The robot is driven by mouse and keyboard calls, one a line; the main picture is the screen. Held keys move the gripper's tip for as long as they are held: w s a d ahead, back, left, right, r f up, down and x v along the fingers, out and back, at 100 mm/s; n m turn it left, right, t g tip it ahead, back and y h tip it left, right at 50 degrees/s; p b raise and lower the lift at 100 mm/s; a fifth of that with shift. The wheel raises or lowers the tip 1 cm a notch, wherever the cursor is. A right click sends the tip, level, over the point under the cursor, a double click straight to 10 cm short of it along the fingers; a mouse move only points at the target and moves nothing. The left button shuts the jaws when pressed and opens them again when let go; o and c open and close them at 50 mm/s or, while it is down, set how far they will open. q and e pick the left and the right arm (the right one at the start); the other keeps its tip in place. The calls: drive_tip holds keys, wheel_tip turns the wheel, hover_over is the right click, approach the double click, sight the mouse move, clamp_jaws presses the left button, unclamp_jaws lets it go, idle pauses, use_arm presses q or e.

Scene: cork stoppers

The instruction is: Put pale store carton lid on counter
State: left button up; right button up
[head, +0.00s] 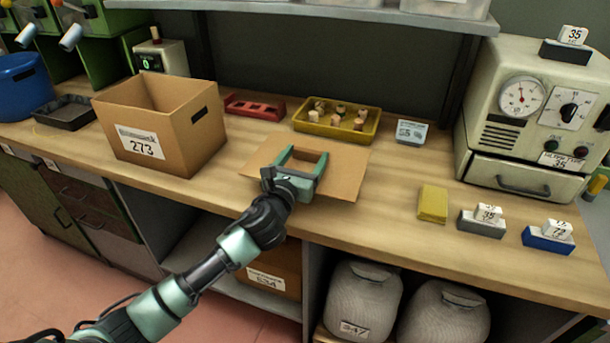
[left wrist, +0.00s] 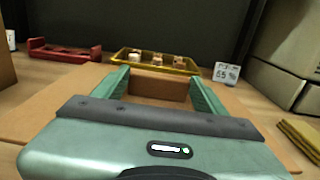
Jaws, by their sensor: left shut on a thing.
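The pale carton lid (head: 345,174) is a flat tan cardboard panel over the wooden counter (head: 395,208), near its front edge. Whether it rests on the counter or hangs slightly above it, I cannot tell. My left gripper (head: 303,158) is over the lid, its two green fingers shut on the lid's raised brown part. In the left wrist view that part (left wrist: 158,88) shows between the fingers, with the lid (left wrist: 45,115) spreading out on both sides. An open-topped carton (head: 180,140) labelled 273 stands left of the lid. My right gripper is not in view.
Behind the lid are a red rack (head: 255,107) and a yellow tray (head: 372,128) of corks. A yellow pad (head: 433,204), number blocks and a dial machine (head: 530,115) stand at right. Another carton (head: 275,268) and grey sacks are under the counter.

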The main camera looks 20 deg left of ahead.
sight(305, 168)
use_arm(q)
drive_tip(key=shift+f+b, duration=0.6)
drive_tip(key=shift+f, duration=1.7)
drive_tip(key=shift+f, duration=0.15)
drive_tip(key=o, duration=1.5)
drive_tip(key=shift+o, duration=0.2)
drive_tip(key=shift+r, duration=0.3)
drive_tip(key=s, duration=1.2)
drive_tip(key=shift+a+f, duration=0.1)
drive_tip(key=shift+a, duration=0.1)
